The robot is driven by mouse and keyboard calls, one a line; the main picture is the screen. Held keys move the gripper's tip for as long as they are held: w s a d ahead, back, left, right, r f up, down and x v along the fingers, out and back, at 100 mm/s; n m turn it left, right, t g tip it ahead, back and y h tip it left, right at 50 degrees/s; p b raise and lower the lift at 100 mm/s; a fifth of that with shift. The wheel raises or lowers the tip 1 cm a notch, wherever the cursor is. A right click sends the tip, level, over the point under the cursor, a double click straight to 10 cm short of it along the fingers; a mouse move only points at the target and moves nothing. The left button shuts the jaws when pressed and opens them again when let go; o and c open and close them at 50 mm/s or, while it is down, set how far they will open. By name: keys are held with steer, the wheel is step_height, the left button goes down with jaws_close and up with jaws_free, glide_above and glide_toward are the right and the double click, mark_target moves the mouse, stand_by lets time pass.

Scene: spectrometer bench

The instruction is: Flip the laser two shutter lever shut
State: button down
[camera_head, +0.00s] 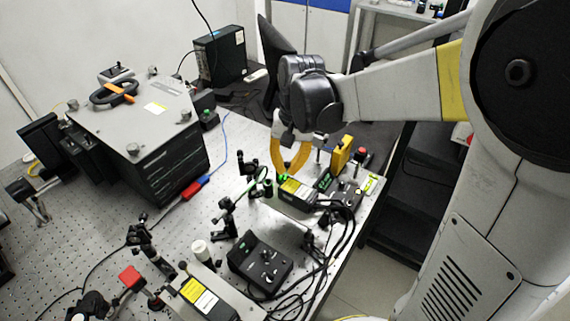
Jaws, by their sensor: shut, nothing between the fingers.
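My gripper (290,170) has yellow fingers that point down over the right part of the bench. It is shut and empty. Its tips are just above or at a black laser box (304,192) with a yellow label; I cannot tell whether they touch. A second laser box (208,298) with a yellow and white label lies at the front of the bench. I cannot read which box is laser two. No shutter lever can be made out clearly; the area under the fingertips is small and partly hidden.
A black controller box (259,264) with knobs and loose black cables (325,250) lie in front of the gripper. A yellow device (342,155) stands close to its right. Optic mounts (226,216) stand to the left. A large grey case (140,125) fills the back left.

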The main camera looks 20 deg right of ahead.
steer(key=shift+s+a+r+t+h+p, duration=0.1)
steer(key=shift+s+a+t+h+p, duration=0.1)
steer(key=shift+a+t+h+p, duration=0.3)
steer(key=shift+d+h, duration=0.2)
steer(key=shift+h, duration=0.3)
steer(key=c, duration=1.4)
jaws_free()
steer(key=r, duration=0.4)
steer(key=s+r, duration=0.1)
steer(key=r, duration=0.2)
steer(key=s+a+r, duration=0.1)
steer(key=r, duration=0.3)
steer(key=shift+r, duration=0.35)
